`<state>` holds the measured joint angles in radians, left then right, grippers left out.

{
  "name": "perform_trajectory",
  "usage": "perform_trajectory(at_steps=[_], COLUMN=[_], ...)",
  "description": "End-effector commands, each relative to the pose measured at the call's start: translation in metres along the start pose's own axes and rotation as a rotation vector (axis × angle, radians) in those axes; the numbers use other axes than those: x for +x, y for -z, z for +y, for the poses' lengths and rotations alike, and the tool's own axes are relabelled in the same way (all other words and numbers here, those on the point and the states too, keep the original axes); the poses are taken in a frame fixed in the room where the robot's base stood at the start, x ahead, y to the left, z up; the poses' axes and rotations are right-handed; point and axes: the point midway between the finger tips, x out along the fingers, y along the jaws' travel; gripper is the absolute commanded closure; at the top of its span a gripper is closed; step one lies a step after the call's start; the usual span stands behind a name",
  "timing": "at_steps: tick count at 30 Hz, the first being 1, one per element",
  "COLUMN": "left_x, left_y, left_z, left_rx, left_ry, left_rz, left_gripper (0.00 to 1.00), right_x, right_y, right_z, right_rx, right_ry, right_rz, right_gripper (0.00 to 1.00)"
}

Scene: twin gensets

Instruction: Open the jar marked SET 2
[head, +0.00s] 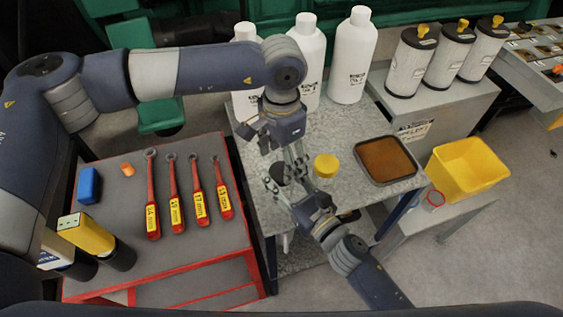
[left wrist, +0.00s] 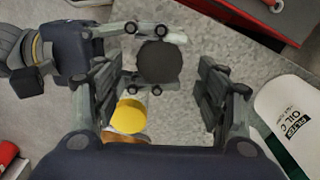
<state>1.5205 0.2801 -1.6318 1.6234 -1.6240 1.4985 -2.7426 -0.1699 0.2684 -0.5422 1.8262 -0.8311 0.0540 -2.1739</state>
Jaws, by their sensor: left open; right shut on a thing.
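A round black lid, seemingly a jar's top (head: 278,172), is near the front left of the grey speckled table (head: 350,125). It also shows in the left wrist view (left wrist: 158,62). My right gripper (head: 284,181) is shut on this jar, one finger on each side. A yellow-lidded jar (head: 326,166) stands close beside it, also in the left wrist view (left wrist: 128,116). My left gripper (head: 294,158) is open above the black lid, its fingers apart and empty in the left wrist view (left wrist: 162,98). No SET marking is readable on either jar.
A dark tray with a brown-orange surface (head: 386,160) sits at the table's right. White bottles (head: 354,55) stand along the back. A yellow bin (head: 467,168) is at the right. Red-handled wrenches (head: 173,205) lie on the red cart at the left.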

Motion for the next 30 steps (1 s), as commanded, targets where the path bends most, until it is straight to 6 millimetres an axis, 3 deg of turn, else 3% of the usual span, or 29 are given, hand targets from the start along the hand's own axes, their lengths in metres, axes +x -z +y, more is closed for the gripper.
perform_trajectory(at_steps=[3, 9, 10, 13, 24, 30], left_x=[-0.012, -0.013, -0.013, -0.013, -0.013, -0.013], left_y=[0.0, 0.0, 0.0, 0.0, 0.0, 0.0], left_z=[0.0, 0.0, 0.0, 0.0, 0.0, 0.0], left_rx=[0.0, 0.0, 0.0, 0.0, 0.0, 0.0], left_ry=[0.0, -0.001, -0.001, -0.001, -0.001, -0.001], left_rz=[0.0, -0.001, -0.001, -0.001, -0.001, -0.001], left_gripper=[0.34, 0.34, 0.34, 0.34, 0.34, 0.34], right_x=[0.0, 0.0, 0.0, 0.0, -0.001, -0.02], right_y=[0.001, 0.0, 0.0, 0.0, 0.0, 0.001], right_z=[0.0, 0.0, 0.0, 0.0, 0.0, 0.0], right_rx=[0.0, 0.0, 0.0, 0.0, 0.0, 0.001], right_ry=[0.0, 0.0, 0.0, 0.0, 0.0, 0.0], right_rz=[0.001, 0.001, 0.001, 0.001, 0.001, 0.002], right_gripper=[1.0, 1.0, 0.51, 0.31, 0.31, 0.31])
